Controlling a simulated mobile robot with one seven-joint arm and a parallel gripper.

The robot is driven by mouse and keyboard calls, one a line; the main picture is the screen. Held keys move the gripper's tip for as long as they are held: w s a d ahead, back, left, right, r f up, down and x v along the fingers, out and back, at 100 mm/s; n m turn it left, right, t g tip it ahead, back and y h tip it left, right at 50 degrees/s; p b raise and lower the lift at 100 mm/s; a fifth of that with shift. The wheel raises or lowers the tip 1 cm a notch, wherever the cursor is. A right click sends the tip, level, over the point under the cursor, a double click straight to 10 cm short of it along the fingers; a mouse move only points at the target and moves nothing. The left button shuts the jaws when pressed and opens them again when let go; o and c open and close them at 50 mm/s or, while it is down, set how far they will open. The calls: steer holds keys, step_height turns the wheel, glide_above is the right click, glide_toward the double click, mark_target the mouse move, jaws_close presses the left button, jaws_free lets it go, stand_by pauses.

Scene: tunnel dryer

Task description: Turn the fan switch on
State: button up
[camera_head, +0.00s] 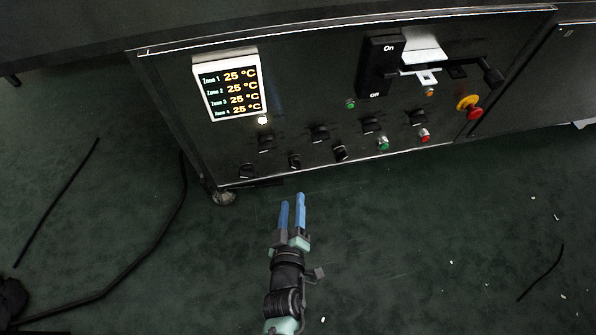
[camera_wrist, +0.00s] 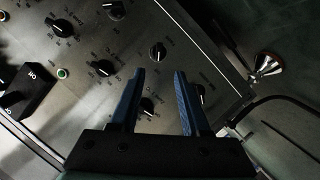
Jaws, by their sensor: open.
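The dark control panel (camera_head: 300,100) carries several black rotary knobs, such as one at left (camera_head: 265,143), one in the middle (camera_head: 320,133) and one in the lower row (camera_head: 294,161). Their labels are too small to read, so I cannot tell which is the fan switch. My gripper (camera_head: 292,199) is open and empty, in front of and below the panel in the head view. In the wrist view, my blue fingers (camera_wrist: 158,78) point at the panel. One knob (camera_wrist: 158,52) shows just beyond the fingertips, another (camera_wrist: 148,107) shows between the fingers, and a third (camera_wrist: 196,93) lies by the right finger.
The panel also has a temperature display (camera_head: 231,86) reading 25 °C in all zones, a large On/Off switch (camera_head: 381,66), a green button (camera_head: 383,143), red button (camera_head: 425,135) and red-yellow emergency stop (camera_head: 470,107). A caster (camera_head: 224,198) stands below. Cables lie on the floor.

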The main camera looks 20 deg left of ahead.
mark_target(295, 168)
steer(key=b+x, duration=0.5)
steer(key=x, duration=0.7)
steer(key=shift+w, duration=0.15)
jaws_close()
